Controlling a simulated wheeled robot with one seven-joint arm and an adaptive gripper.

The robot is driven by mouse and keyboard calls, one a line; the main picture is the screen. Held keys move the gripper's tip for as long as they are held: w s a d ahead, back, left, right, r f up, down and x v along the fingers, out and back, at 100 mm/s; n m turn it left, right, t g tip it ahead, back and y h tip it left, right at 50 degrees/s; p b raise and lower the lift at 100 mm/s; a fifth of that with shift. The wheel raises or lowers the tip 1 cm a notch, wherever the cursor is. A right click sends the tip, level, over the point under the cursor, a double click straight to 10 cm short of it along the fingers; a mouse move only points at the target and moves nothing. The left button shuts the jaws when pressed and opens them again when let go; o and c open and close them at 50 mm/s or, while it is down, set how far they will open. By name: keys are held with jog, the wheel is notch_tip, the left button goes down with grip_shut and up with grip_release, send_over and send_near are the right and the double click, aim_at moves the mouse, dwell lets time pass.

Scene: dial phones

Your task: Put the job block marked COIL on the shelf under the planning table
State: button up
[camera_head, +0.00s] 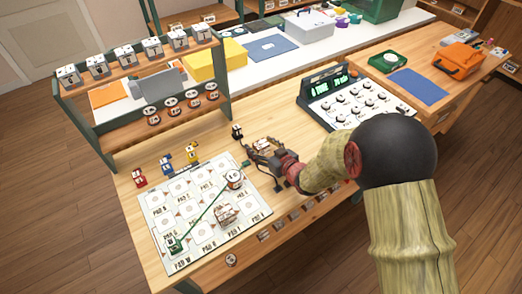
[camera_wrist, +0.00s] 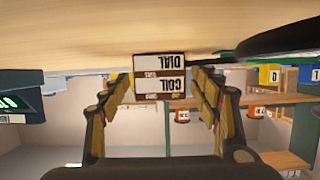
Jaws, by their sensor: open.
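In the wrist view, which is upside down, a white and brown block marked COIL (camera_wrist: 160,86) sits against one marked DIAL (camera_wrist: 160,62). COIL appears to be on top. The pair also shows as small white-topped blocks (camera_head: 263,144) on the planning table (camera_head: 213,137) in the head view, partly hidden by my gripper (camera_head: 264,156). In the wrist view, the fingers of my gripper (camera_wrist: 163,80) are open, one on each side of the blocks. I cannot tell whether they touch. The shelf under the table is mostly hidden; small labelled items (camera_head: 279,230) show below the front edge.
A white pad board (camera_head: 154,205) with a few blocks and a green line lies left of my gripper. A black piece (camera_head: 237,131) stands just behind. A dial console (camera_head: 350,105) is to the right, and a rack (camera_head: 106,140) with blocks is behind left.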

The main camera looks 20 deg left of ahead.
jog(key=c, duration=0.3)
jog(key=c, duration=1.1)
jog(key=shift+r, duration=0.15)
